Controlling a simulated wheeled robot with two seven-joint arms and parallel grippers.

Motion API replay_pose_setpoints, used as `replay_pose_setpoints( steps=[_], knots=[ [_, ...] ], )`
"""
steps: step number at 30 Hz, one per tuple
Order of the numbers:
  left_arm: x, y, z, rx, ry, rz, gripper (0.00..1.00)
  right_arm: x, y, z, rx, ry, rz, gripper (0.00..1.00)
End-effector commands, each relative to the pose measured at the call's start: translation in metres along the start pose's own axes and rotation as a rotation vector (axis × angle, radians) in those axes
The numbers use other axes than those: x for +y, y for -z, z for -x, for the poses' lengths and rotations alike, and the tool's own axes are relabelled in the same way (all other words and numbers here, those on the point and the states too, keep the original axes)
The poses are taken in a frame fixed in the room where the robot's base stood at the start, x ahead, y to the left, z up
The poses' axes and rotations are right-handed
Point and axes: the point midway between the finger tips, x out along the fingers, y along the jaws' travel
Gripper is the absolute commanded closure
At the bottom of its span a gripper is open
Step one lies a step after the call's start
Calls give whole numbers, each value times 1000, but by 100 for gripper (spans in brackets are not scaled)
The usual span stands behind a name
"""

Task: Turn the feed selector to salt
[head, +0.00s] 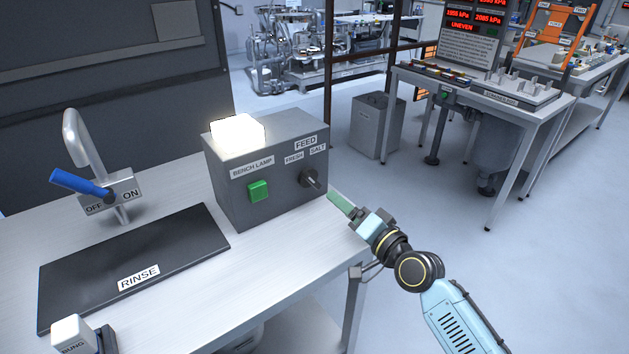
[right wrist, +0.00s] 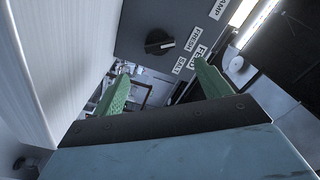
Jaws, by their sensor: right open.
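The feed selector is a dark round knob (head: 309,179) on the front of a grey box (head: 270,192), below the labels FRESH and SALT. It also shows in the right wrist view (right wrist: 158,42), where its white mark points toward the FRESH label (right wrist: 195,40) rather than the SALT label (right wrist: 178,66). My right gripper (head: 340,203) is just right of the box, close to the knob. In the right wrist view its green fingers (right wrist: 160,68) are spread and empty, with the knob beyond them, apart from both. My left gripper is not in view.
The box carries a green bench lamp button (head: 259,190) and a lit lamp (head: 238,133). Left are a tap with a blue lever (head: 80,184), a dark RINSE mat (head: 140,262) and a white BUNG block (head: 72,334). Open floor lies right of the counter (head: 230,290).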

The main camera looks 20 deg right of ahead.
Motion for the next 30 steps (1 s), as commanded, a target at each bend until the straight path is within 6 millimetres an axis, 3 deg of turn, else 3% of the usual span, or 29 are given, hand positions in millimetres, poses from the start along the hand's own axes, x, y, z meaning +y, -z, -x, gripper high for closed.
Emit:
replay_pose_setpoints(
  steps=[3,5,15,21,30],
  knots=[
    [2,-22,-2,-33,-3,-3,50,-1,0,-26,2,3,-2,24],
    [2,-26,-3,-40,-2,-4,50,-1,1,-39,3,3,-2,24],
    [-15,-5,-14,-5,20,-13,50,1,0,-97,1,0,0,24],
    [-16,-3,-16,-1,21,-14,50,0,0,-109,0,0,-1,24],
    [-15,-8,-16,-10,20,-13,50,0,0,-110,0,0,0,26]
  ],
)
